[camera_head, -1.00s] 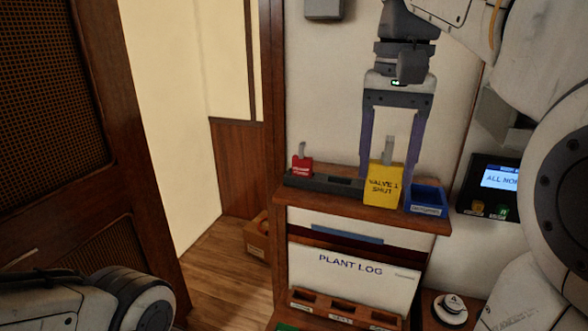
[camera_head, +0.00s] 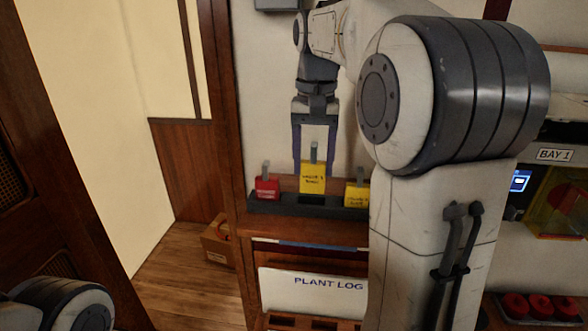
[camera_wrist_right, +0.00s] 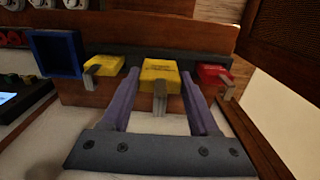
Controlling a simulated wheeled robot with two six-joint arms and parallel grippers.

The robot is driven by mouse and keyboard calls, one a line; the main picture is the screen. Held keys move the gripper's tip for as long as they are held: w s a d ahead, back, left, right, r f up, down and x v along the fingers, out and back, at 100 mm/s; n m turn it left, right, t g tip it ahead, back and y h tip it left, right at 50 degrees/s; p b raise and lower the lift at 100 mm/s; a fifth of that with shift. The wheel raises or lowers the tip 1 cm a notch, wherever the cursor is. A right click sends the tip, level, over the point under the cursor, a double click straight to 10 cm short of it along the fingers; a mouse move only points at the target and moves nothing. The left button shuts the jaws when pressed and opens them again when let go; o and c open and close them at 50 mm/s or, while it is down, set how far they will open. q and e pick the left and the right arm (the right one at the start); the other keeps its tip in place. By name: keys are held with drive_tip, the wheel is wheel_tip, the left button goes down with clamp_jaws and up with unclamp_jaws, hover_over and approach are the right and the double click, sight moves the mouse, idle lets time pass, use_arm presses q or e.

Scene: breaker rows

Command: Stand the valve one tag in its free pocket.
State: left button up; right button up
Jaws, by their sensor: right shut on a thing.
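My right gripper (camera_head: 314,170) is shut on a yellow tag with a grey stem, the valve one tag (camera_head: 312,180). It holds the tag upright over the middle pocket of the dark rack (camera_head: 262,206); the dark opening shows just below the tag. I cannot tell whether its lower edge has entered the pocket. The wrist view also shows the tag (camera_wrist_right: 160,76) between the fingers (camera_wrist_right: 160,105). A red tag (camera_head: 267,187) stands in the left pocket and another yellow tag (camera_head: 355,194) in the right one. My left gripper is not in view.
The rack sits on a wooden shelf (camera_head: 290,226) above a PLANT LOG board (camera_head: 310,291). A blue open box (camera_wrist_right: 57,52) is beside the rack; my right arm hides it in the head view. A cardboard box (camera_head: 217,242) is on the floor.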

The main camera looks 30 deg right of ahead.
sight(312, 181)
drive_tip(key=shift+w+d+f, duration=0.35)
drive_tip(key=shift+w+f, duration=0.1)
drive_tip(key=shift+w, duration=0.25)
wheel_tip(312, 181, down, 3)
drive_tip(key=shift+f+p, duration=0.1)
drive_tip(key=shift+p, duration=0.45)
drive_tip(key=shift+f, duration=0.45)
drive_tip(key=shift+f, duration=0.15)
drive_tip(key=o, duration=1.3)
drive_tip(key=shift+o, duration=0.2)
